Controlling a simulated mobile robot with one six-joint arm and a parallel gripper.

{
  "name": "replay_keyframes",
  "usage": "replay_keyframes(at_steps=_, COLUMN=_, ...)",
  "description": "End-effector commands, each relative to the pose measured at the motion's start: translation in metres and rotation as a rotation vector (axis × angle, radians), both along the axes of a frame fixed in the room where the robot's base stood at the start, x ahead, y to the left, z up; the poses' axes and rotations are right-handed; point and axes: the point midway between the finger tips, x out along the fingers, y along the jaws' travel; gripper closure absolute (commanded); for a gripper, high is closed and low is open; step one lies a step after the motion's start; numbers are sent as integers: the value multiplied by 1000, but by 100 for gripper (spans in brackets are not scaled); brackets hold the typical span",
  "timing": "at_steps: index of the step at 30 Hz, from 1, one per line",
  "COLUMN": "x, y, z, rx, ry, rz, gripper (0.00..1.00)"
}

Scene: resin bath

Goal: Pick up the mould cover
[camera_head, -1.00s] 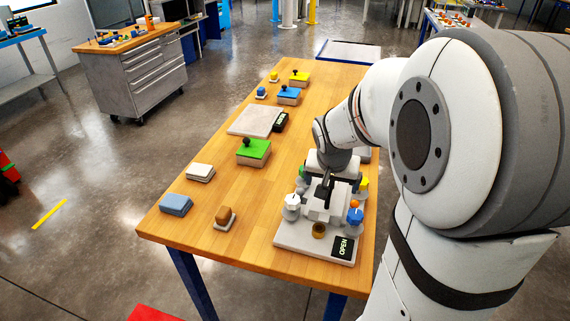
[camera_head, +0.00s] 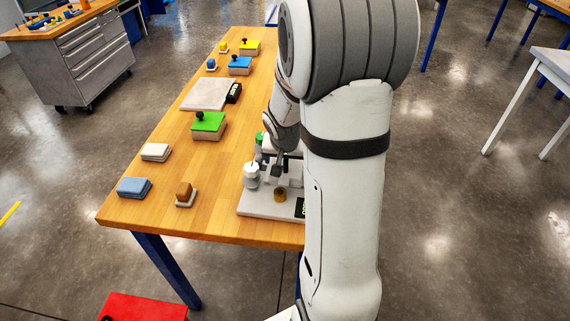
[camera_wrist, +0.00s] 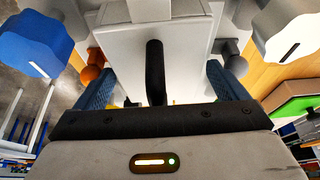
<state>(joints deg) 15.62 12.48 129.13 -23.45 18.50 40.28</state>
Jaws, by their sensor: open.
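The mould cover (camera_wrist: 120,45) looks like a pale grey block with an upright black bar handle (camera_wrist: 155,72); it fills the upper middle of the wrist view. My gripper (camera_wrist: 160,84) is open, with one blue-padded finger on each side of the handle and a gap on both sides. The handle appears apart from the pads. In the head view the cover sits on the white fixture base (camera_head: 262,205) at the near end of the bench. My arm hides most of the cover and the fixture's right side there.
A blue cap (camera_wrist: 35,42) and a white cap (camera_wrist: 285,28) flank the cover closely. A green block with a black knob (camera_head: 208,122), a brown block (camera_head: 184,190) and blue pads (camera_head: 133,187) stand on the wooden bench (camera_head: 225,170). Bare wood lies left of the fixture.

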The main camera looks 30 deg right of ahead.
Motion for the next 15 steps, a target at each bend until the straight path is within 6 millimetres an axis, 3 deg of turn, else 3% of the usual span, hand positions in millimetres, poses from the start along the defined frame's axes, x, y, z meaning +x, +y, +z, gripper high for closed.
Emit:
replay_keyframes(at_steps=3, x=0, y=0, z=0, rx=0, ry=0, rz=-1, gripper=8)
replay_keyframes(at_steps=15, x=0, y=0, z=1, rx=0, ry=-1, rz=-1, gripper=41)
